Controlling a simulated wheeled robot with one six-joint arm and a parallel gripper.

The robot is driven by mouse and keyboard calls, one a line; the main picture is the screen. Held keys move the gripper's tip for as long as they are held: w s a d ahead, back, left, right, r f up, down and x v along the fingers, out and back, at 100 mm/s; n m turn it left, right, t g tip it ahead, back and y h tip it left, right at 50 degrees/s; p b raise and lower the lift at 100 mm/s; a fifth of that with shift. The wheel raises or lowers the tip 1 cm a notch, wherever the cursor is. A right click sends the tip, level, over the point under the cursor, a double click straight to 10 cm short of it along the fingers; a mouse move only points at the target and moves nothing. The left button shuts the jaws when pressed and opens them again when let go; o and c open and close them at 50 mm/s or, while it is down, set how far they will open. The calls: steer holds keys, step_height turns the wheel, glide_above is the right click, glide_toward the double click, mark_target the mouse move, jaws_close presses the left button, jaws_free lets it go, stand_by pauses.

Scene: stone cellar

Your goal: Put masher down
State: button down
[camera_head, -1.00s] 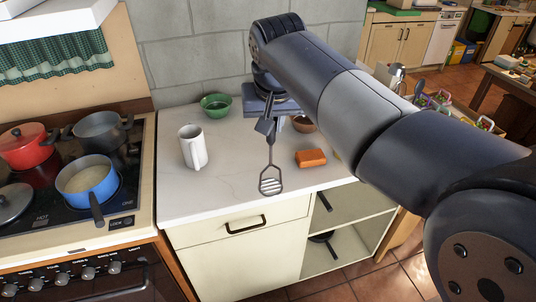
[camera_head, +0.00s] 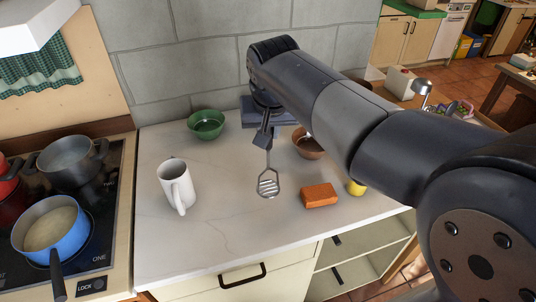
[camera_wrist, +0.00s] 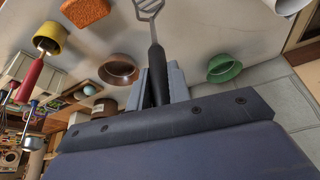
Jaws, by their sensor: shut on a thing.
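The masher (camera_head: 268,183) has a slotted metal head, a thin metal shaft and a dark handle. My gripper (camera_head: 264,134) is shut on its handle, and the masher hangs head down over the white counter (camera_head: 215,233). I cannot tell whether its head touches the counter. In the wrist view the masher's handle (camera_wrist: 157,68) sits between the fingers of my gripper (camera_wrist: 158,84), with its head at the top edge.
A white mug (camera_head: 175,186) stands left of the masher, an orange block (camera_head: 319,195) right. Behind are a green bowl (camera_head: 206,124) and a brown bowl (camera_head: 307,143). A yellow cup (camera_head: 355,187) is partly hidden by my arm. The counter's front left is clear.

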mark_target(268, 148)
steer(key=shift+f, duration=2.4)
steer(key=shift+f, duration=0.15)
steer(key=c, duration=1.3)
jaws_free()
steer(key=shift+r, duration=0.35)
steer(key=v, duration=1.1)
steer(key=shift+s+r, duration=0.15)
steer(key=shift+r, duration=0.15)
